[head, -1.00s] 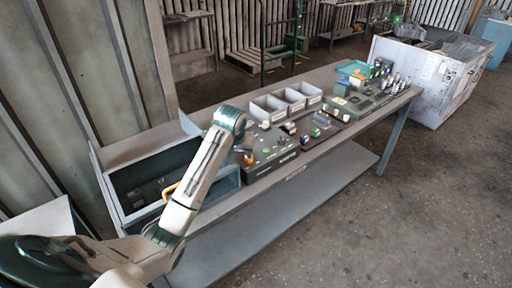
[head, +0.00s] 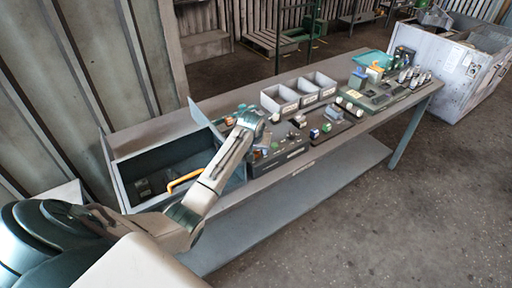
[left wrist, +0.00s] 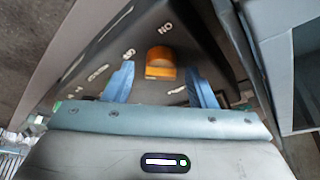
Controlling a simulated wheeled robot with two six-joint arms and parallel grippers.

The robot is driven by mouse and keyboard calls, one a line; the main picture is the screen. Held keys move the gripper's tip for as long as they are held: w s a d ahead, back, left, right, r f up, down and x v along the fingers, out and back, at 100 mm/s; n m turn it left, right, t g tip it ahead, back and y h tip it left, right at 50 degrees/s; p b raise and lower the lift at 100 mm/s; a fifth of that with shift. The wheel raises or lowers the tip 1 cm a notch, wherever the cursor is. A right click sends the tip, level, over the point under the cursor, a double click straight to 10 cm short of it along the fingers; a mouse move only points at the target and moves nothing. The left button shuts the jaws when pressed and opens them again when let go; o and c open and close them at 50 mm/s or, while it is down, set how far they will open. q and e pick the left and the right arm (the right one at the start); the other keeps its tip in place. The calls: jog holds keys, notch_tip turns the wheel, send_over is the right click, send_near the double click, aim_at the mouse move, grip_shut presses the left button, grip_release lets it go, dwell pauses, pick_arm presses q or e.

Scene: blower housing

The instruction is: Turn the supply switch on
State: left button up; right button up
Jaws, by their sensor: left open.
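The supply switch shows as an orange knob (left wrist: 160,62) on a dark panel (left wrist: 110,62) in the left wrist view. White lettering surrounds it, and one label looks like ON upside down. My left gripper (left wrist: 159,72) is open, with one blue finger on each side of the knob in the picture. I cannot tell whether the fingers touch it. In the head view my left gripper (head: 256,128) is over the left end of the dark panel (head: 278,158), and the arm hides the knob. My right gripper is not in view.
An open grey bin (head: 160,160) with a yellow-orange handle (head: 184,181) stands left of the panel. White trays (head: 280,99) stand behind it. Several small parts and a teal tray (head: 372,58) lie farther right on the bench (head: 300,182). The floor in front is clear.

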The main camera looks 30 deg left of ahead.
pick_arm(q)
jog(key=shift+f, duration=0.2)
jog(key=shift+c, duration=0.9)
jog(key=c, duration=0.8)
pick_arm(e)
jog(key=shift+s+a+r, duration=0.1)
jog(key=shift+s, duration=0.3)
